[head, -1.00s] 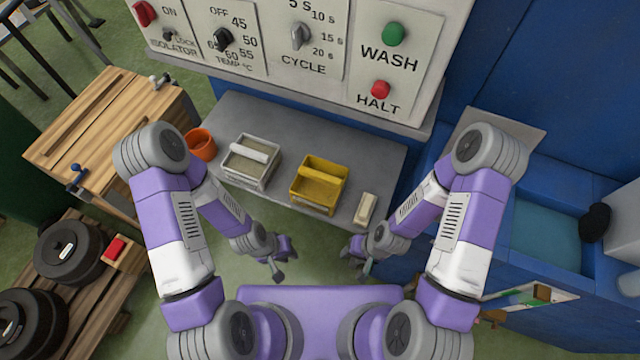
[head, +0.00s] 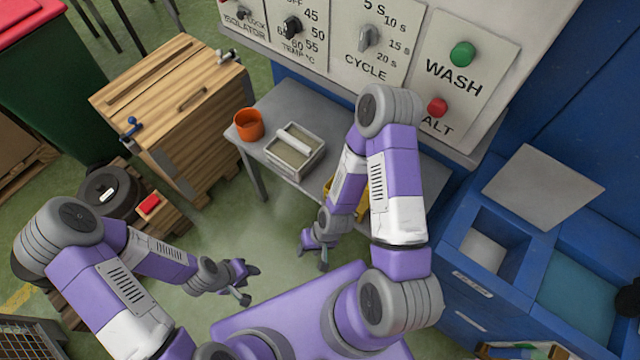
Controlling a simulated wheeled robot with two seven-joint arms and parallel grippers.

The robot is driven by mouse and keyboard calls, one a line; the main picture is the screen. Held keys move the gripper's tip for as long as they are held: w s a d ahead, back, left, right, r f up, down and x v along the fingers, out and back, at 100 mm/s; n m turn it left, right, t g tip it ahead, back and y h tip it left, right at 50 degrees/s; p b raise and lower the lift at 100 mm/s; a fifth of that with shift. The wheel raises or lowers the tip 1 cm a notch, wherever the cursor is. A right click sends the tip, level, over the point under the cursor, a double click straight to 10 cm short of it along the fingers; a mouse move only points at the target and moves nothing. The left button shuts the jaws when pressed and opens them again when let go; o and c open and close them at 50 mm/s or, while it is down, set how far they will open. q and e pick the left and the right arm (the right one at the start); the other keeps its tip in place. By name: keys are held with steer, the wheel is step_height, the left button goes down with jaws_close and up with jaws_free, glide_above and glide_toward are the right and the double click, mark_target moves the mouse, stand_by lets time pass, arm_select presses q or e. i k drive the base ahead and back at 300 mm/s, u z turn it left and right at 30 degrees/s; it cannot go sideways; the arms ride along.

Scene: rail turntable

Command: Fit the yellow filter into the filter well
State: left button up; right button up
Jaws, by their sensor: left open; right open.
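The yellow filter (head: 364,208) is on the grey shelf below the control panel. It is mostly hidden behind my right arm, with only small yellow parts showing. A square opening (head: 486,249) with a pale inside is in the top of the blue unit at right; I cannot tell whether it is the filter well. My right gripper (head: 312,252) is open and empty, in front of the shelf, left of and nearer than the filter. My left gripper (head: 250,284) is open and empty over the floor, farther left, well apart from the filter.
A white-framed filter (head: 294,151) and an orange cup (head: 248,124) stand on the grey shelf (head: 272,104). A wooden cabinet (head: 175,105) is at left. A flat grey plate (head: 543,187) lies behind the opening, and a water basin (head: 578,300) is at right.

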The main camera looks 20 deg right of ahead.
mark_target(517, 281)
steer(key=u, duration=0.1)
steer(key=k, duration=0.9)
steer(key=z, duration=1.65)
